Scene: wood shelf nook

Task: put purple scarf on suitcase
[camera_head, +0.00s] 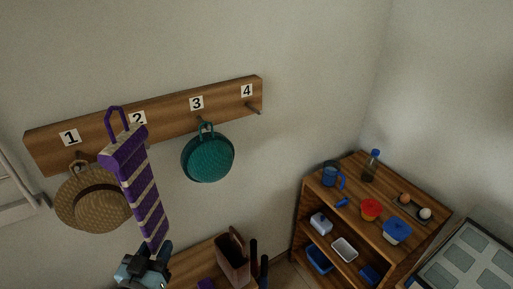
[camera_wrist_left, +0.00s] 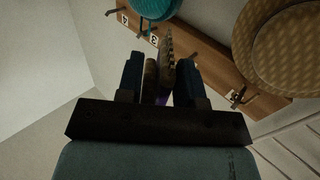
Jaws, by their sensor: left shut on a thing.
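The purple scarf (camera_head: 144,190) with beige stripes stretches steeply in front of the hook board, with a purple loop at its top near label 2. I cannot tell whether it still touches a hook. My left gripper (camera_head: 150,256) is shut on its lower end. In the left wrist view the scarf (camera_wrist_left: 166,62) runs away from me between the dark blue fingers of the left gripper (camera_wrist_left: 160,75). A brown case-like object with a handle (camera_head: 232,262), perhaps the suitcase, stands low right of this gripper. My right gripper is not identifiable.
The wooden hook board (camera_head: 170,118) holds a straw hat (camera_head: 78,205) under 1 and a teal hat (camera_head: 208,158) under 3. Hook 4 is bare. Dark upright shapes stand beside the brown case. A wooden shelf (camera_head: 312,208) with cups and containers stands at right.

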